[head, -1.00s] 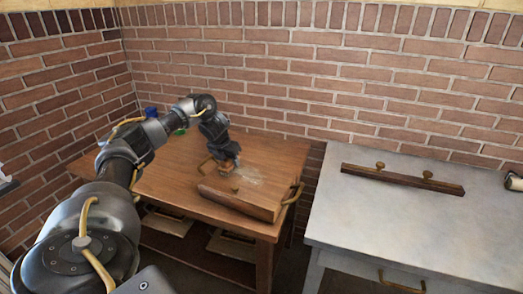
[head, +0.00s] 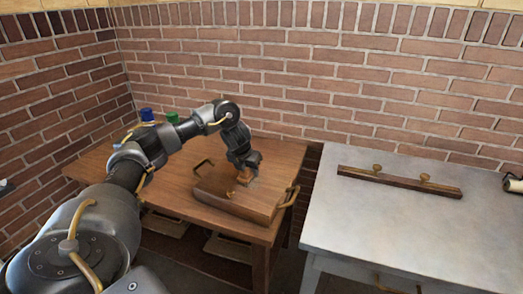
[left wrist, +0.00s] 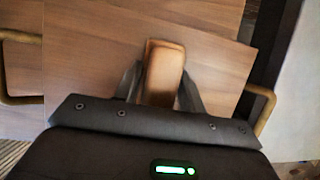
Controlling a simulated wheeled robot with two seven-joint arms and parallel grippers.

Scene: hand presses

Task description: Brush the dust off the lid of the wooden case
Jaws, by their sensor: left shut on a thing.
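The wooden case (head: 225,200) lies on the brown wooden table, with a brass handle at each end; its lid also shows in the left wrist view (left wrist: 90,75). My left gripper (head: 244,172) is over the lid, shut on a small wooden-backed brush (head: 246,177). The brush shows between the fingers in the left wrist view (left wrist: 163,72). It is low at the lid; I cannot tell if its underside touches, as that side is hidden. No pale dust shows clearly on the visible lid. My right gripper is not in view.
Blue (head: 147,115) and green (head: 172,117) objects stand at the back left of the wooden table (head: 110,165). A grey table (head: 400,225) at the right holds a dark wooden bar with two brass knobs (head: 398,183). A brick wall (head: 300,80) stands behind.

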